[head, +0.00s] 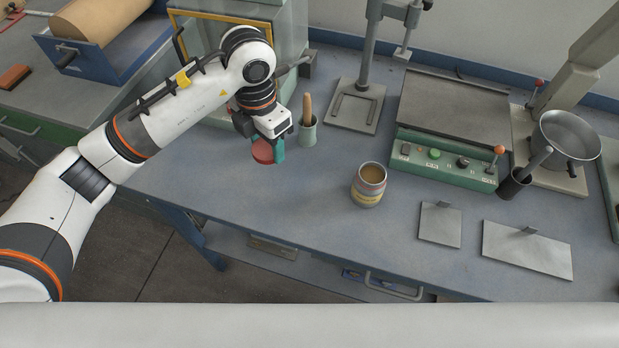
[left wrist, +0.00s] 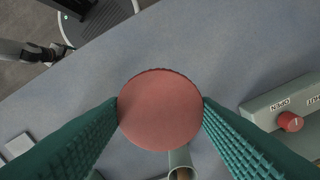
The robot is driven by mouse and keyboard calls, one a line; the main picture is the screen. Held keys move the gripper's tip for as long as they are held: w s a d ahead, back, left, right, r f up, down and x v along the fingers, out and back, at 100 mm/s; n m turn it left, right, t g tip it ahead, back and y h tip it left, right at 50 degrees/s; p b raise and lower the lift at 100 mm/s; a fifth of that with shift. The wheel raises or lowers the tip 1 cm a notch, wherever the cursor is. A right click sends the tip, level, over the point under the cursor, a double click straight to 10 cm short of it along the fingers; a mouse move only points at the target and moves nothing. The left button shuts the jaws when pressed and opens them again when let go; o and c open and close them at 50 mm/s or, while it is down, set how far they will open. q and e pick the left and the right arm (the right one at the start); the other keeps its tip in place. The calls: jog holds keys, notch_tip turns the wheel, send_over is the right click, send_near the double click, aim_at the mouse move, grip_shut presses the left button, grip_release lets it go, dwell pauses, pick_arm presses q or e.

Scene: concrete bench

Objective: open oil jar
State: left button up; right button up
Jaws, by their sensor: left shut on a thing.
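The oil jar (head: 369,196) stands upright on the bench near the middle of the head view. Its mouth is uncovered and shows a tan-brown surface inside; a yellowish band runs round its side. My left gripper (head: 268,149) is to the left of the jar, raised over the bench and apart from it. It is shut on a round red lid (head: 262,152). In the left wrist view the lid (left wrist: 160,110) sits flat-faced between the two teal ribbed fingers. My right gripper is not clearly in view.
A green cup (head: 307,133) with a wooden handle stands just right of my left gripper. Behind are a press stand (head: 356,104) and a hotplate (head: 450,110) with a green control panel. Metal sheets (head: 527,249) lie right of the jar. The front-left bench is clear.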

aim_at(309, 181)
pick_arm(q)
jog(key=d+f+n, duration=0.2)
jog(key=d+n, duration=0.6)
jog(key=n, duration=0.9)
jog(key=shift+n, duration=0.3)
jog(key=f, duration=0.3)
jog(key=f+p, duration=0.1)
jog(key=f, duration=0.2)
jog(key=f+p, duration=0.1)
jog(key=f, duration=0.3)
jog(key=shift+w, duration=0.3)
jog(key=shift+f, duration=0.1)
jog(key=shift+f, duration=0.1)
jog(key=o, duration=1.1)
